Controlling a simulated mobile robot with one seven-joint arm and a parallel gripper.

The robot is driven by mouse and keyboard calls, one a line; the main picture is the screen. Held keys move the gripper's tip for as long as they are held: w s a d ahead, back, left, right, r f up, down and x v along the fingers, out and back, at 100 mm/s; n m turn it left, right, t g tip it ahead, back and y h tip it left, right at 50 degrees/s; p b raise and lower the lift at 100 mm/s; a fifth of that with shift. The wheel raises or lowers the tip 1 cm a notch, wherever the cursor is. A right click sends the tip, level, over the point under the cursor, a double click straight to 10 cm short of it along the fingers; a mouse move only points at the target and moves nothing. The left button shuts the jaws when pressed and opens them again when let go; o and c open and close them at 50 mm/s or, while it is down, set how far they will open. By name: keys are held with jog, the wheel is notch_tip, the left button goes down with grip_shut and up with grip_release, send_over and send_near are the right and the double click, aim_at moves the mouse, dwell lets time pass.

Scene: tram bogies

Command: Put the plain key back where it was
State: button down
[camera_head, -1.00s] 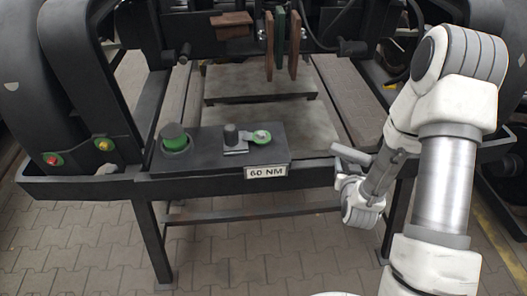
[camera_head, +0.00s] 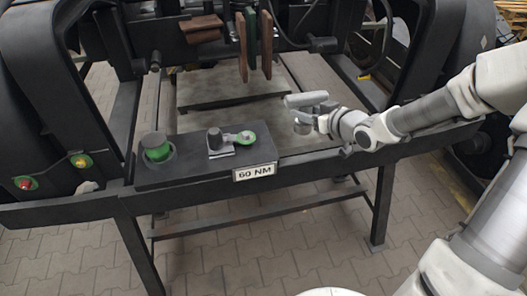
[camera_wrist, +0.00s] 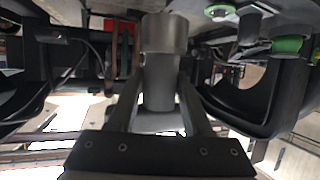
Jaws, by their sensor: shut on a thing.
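My gripper (camera_head: 322,112) is above the frame's front beam, right of the black block, with its fingers pointing left. It is shut on a plain grey stepped cylinder, which I take as the plain key (camera_wrist: 163,38). In the wrist view it stands between the two fingers, its wider end outward. In the head view a light grey cylinder (camera_head: 303,100) lies level at the gripper; its exact grip is too small to tell.
Brown and green plates (camera_head: 254,45) hang behind the block. A black beam (camera_head: 330,160) runs along the front. Dark curved housings (camera_head: 450,50) stand on both sides. A grey slab (camera_head: 240,105) lies lower down between the side rails.

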jog(key=shift+r, duration=0.2)
jog(key=shift+w+a+f+b, duration=0.2)
jog(key=shift+a+f+b, duration=0.6)
jog(key=shift+a+f, duration=1.05)
jog(key=shift+w+a+f+b, duration=0.25)
jog(key=shift+a+f+b, duration=0.6)
jog(key=shift+a+f, duration=1)
jog(key=shift+w+a+f+b, duration=0.2)
jog(key=shift+a+f+b, duration=0.6)
jog(key=shift+a+f, duration=1.05)
jog(key=shift+c, duration=1.6)
grip_release()
jog(key=shift+a+r, duration=0.15)
jog(key=shift+r, duration=0.05)
jog(key=shift+f, duration=0.1)
jog(key=p+v, duration=0.9)
jog(key=v, duration=0.6)
jog(key=shift+r, duration=0.25)
